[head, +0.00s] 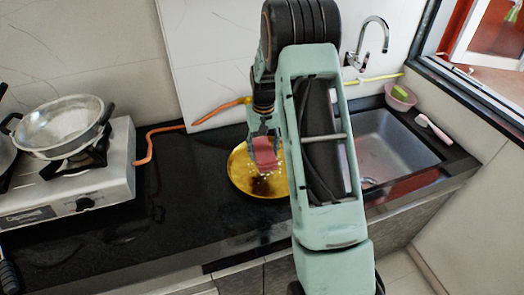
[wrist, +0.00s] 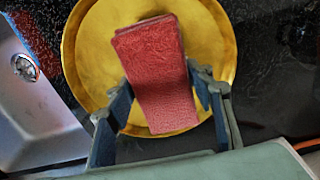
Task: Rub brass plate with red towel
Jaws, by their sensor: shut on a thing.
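The brass plate (head: 240,180) is round and gold and lies on the black counter, left of the sink. In the wrist view the brass plate (wrist: 85,60) fills the upper middle. The red towel (head: 265,154) is folded into a small block and hangs from my gripper (head: 264,137) over the plate. In the wrist view the red towel (wrist: 150,70) sits between the two fingers of my gripper (wrist: 165,95), which is shut on it. I cannot tell whether the towel touches the plate. Pale specks show on the plate around the towel.
A gas stove (head: 85,180) with a metal pan (head: 62,125) stands at left, with an orange hose (head: 150,145) running from it. The sink (head: 385,145) and faucet (head: 372,40) are at right. A pink bowl (head: 400,97) and brush (head: 433,128) lie beyond. The counter left of the plate is clear.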

